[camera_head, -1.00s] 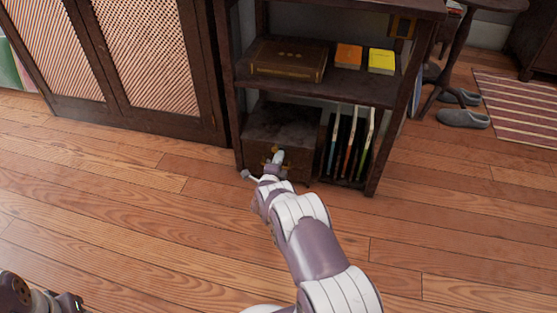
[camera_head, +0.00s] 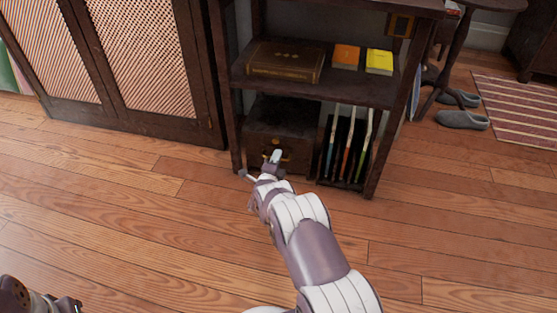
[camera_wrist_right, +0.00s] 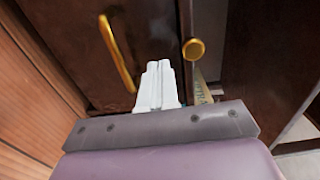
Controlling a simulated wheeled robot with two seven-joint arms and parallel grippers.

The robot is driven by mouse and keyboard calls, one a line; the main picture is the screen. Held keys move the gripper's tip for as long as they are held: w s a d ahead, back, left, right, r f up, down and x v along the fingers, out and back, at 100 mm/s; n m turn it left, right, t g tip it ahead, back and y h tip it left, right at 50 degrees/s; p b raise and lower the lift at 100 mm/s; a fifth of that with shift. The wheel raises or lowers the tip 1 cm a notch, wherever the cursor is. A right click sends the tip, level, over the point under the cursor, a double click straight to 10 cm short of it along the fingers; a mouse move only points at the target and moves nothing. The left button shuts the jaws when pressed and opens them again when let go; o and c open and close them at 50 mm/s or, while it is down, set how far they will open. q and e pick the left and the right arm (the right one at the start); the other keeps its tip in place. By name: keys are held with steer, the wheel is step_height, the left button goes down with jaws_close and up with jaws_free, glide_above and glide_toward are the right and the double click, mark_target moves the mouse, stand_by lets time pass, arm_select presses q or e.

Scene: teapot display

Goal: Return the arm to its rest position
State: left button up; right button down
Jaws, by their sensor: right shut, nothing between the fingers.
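My right arm (camera_head: 318,248) reaches from the bottom of the head view toward the low shelf unit. My right gripper (camera_head: 276,156) is in front of the dark wooden box (camera_head: 282,118) in the lower left compartment. In the right wrist view the two pale fingers of the right gripper (camera_wrist_right: 157,66) are together with nothing between them. A brass handle (camera_wrist_right: 117,52) is to their left and a round brass knob (camera_wrist_right: 193,50) to their right, both apart from the fingers in the picture. Part of my left arm shows at the bottom left of the head view; its fingers are not clear.
The shelf unit (camera_head: 318,90) holds a brown book-like box (camera_head: 286,61), an orange book (camera_head: 346,57) and a yellow book (camera_head: 379,61) above, upright thin books (camera_head: 348,148) below. A cabinet (camera_head: 150,70) stands left. Grey slippers (camera_head: 462,119) lie right.

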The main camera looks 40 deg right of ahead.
steer(key=p+v, duration=0.6)
steer(key=v, duration=0.4)
